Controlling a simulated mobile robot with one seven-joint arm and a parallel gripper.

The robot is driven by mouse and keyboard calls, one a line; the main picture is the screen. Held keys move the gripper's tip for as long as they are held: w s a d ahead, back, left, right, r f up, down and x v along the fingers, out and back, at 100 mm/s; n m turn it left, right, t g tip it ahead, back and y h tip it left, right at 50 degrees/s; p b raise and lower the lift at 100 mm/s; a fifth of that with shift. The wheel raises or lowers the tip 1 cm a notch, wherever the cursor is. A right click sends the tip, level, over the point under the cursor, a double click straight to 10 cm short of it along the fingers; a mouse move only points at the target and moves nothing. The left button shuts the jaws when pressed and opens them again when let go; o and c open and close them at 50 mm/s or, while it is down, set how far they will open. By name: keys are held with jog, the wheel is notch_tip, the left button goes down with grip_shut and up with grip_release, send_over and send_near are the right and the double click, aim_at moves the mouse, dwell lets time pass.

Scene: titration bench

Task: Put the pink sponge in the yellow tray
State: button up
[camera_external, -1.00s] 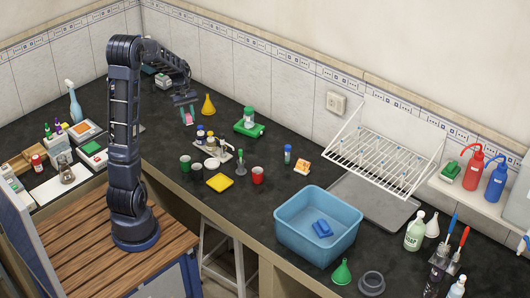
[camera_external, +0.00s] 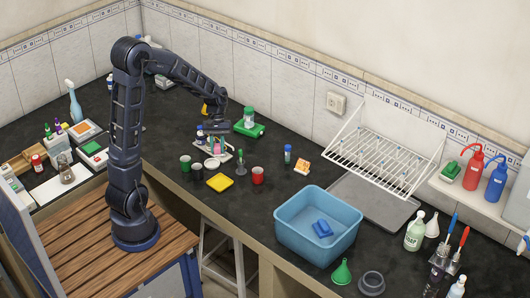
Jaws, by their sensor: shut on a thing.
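My gripper (camera_external: 217,131) points down above the white bottle holder at the middle of the bench. It is shut on the pink sponge (camera_external: 215,144), which is small and partly hidden by the fingers and hard to tell from the things behind it.
A white holder (camera_external: 203,151) with small bottles stands below my gripper. Dark green (camera_external: 185,163), black (camera_external: 197,172) and red (camera_external: 258,175) cups stand around the tray. A blue basin (camera_external: 287,236) is farther right.

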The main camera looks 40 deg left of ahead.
notch_tip(320, 180, down, 16)
jog(key=shift+f, duration=0.1)
dwell(0.5)
jog(key=shift+f, duration=0.2)
jog(key=o, duration=0.9)
jog(key=shift+o, duration=0.2)
jog(key=v, duration=1.2)
jog(key=s+r+m+t+y, duration=0.1)
jog(key=s+r+m+t, duration=0.1)
jog(key=s+r, duration=0.45)
jog(key=s+r+m+t+y, duration=0.1)
jog(key=s+r+m+t, duration=0.15)
jog(key=r, duration=0.65)
jog(key=s+r+m+t+y, duration=0.1)
jog(key=s+r+m+t, duration=0.2)
jog(key=s+r, duration=0.4)
jog(key=shift+s+d+r+m, duration=0.35)
jog(key=shift+s+m, duration=0.4)
jog(key=shift+s, duration=3.15)
